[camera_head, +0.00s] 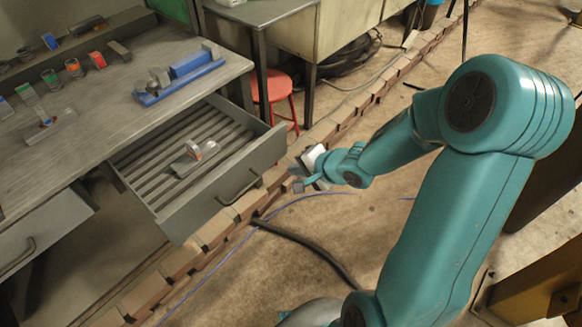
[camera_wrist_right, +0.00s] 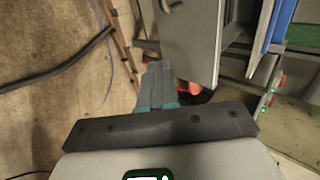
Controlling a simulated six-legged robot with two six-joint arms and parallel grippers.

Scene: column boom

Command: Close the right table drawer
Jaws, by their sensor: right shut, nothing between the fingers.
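The right table drawer (camera_head: 225,195) is pulled out from under the grey workbench (camera_head: 90,100). Its ribbed floor shows, with a small metal piece lying on it. A bar handle (camera_head: 238,190) is on its front panel. My right gripper (camera_head: 297,186) is shut and empty. It is in front of the drawer, to the right of the handle in the head view, and looks apart from the panel. In the right wrist view the shut fingers (camera_wrist_right: 158,80) are beside a grey panel (camera_wrist_right: 188,45) that looks like the drawer front. My left gripper is not in view.
A second drawer (camera_head: 45,235) with its own handle is at the left. A blue vise-like tool (camera_head: 180,80) and several small coloured items are on the bench. A red stool (camera_head: 273,88) stands behind the drawer. Black hose (camera_head: 305,250) and bricks lie on the floor.

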